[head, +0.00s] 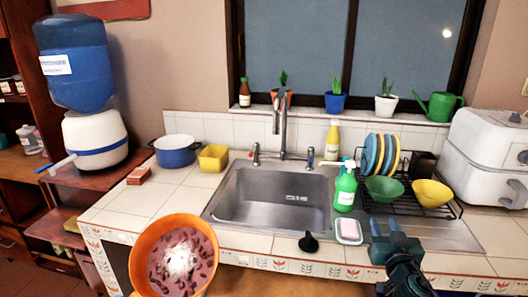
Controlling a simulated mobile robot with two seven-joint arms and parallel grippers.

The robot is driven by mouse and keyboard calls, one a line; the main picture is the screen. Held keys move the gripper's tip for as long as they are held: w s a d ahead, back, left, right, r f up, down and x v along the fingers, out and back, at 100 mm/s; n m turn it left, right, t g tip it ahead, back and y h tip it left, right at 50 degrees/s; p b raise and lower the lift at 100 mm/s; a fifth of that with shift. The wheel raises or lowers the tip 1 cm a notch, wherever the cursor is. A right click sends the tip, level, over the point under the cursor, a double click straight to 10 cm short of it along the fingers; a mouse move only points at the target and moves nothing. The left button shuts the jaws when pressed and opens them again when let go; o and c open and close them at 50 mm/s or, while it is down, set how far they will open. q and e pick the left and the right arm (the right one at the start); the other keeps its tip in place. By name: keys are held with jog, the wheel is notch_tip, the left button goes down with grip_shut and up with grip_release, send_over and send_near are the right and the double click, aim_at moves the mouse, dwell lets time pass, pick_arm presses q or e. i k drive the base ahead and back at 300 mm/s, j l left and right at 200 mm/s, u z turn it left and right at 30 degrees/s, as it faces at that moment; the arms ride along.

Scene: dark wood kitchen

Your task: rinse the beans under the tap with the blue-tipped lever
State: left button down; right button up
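An orange bowl (142,254) of dark red beans (200,272) is at the lower left, in front of the counter edge. A white patch lies on the beans. What holds the bowl is out of view, and I see no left gripper. The tap (283,128) stands behind the steel sink (268,202). A lever with a blue tip (310,153) is right of the spout, and another lever (256,153) is left of it. No water stream shows. My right gripper (387,225) is open and empty, over the counter's front right, apart from the levers.
A dish rack (452,207) holds plates and bowls. A black stopper (308,242) lies at the front. A blue pot (176,152) and yellow container (213,158) stand left. The basin looks empty.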

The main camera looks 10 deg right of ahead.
aim_at(311, 150)
jog(key=i+j, duration=0.15)
jog(key=j, duration=0.15)
jog(key=i+j, duration=0.15)
jog(key=j, duration=0.15)
jog(key=i+j, duration=0.15)
jog(key=j, duration=0.15)
jog(key=i+j+z, duration=0.1)
jog(key=i, duration=0.5)
jog(key=i+l, duration=0.15)
jog(key=l+z, duration=0.05)
jog(key=l, duration=0.05)
